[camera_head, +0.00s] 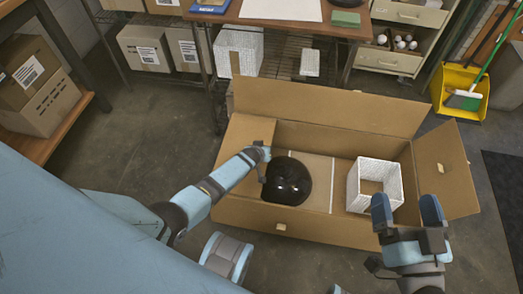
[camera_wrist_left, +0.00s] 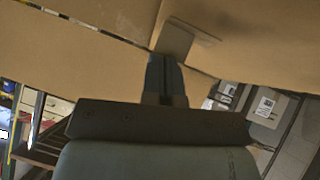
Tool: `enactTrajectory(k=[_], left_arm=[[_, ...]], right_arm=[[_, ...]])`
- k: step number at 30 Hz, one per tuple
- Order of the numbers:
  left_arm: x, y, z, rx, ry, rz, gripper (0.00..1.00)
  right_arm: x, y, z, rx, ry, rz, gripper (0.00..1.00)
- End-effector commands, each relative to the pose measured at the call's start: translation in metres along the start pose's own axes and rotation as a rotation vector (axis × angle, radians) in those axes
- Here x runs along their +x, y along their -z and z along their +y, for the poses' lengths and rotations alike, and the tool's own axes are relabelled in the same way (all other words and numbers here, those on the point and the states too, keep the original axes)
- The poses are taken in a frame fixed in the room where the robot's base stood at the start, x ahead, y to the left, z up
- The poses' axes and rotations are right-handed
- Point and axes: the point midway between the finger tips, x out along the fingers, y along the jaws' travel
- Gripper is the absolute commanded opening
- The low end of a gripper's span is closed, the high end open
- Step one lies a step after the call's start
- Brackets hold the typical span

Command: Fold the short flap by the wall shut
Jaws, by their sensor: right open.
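A large open cardboard box (camera_head: 345,232) lies on the floor in the head view. Its left short flap (camera_head: 247,138) looks tilted inward over the left end. My left gripper (camera_head: 262,155) is at this flap, above the box's left part. In the left wrist view my left gripper (camera_wrist_left: 166,75) has its fingers together, and the flap's small tab (camera_wrist_left: 176,38) is at their tips. Cardboard fills the view behind them. The right short flap (camera_head: 447,170) stands folded outward, with a small tab. My right gripper (camera_head: 407,205) is open and empty near the box's front right.
Inside the box are a glossy black dome (camera_head: 289,181) and a white textured open cube (camera_head: 361,187). The long back flap (camera_head: 330,107) stands up. A workbench is behind, a yellow dustpan (camera_head: 459,88) at the back right, a dark mat (camera_head: 507,190) right.

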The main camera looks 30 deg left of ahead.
Motion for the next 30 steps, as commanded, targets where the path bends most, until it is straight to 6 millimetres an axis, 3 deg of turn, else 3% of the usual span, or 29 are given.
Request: enactTrajectory(k=[3, 12, 18, 24, 30], left_arm=[[-0.01, -0.001, 0.001, 0.0, 0.0, -0.003, 0.0], [-0.071, 0.002, 0.001, -0.001, 0.001, -0.002, 0.0], [-0.113, 0.002, 0.001, 0.001, 0.0, 0.001, 0.0], [-0.135, 0.001, 0.0, 0.0, 0.001, 0.001, 0.0], [-0.139, 0.001, 0.0, 0.0, 0.0, 0.002, 0.0]], right_arm=[[0.001, 0.002, 0.002, -0.01, -0.008, -0.026, 0.94], [-0.027, -0.057, 0.033, -0.041, -0.128, -0.353, 0.94], [-0.05, -0.084, 0.046, -0.054, -0.177, -0.517, 0.94], [-0.052, -0.087, 0.048, -0.061, -0.184, -0.538, 0.94], [-0.052, -0.088, 0.049, -0.063, -0.185, -0.54, 0.94]])
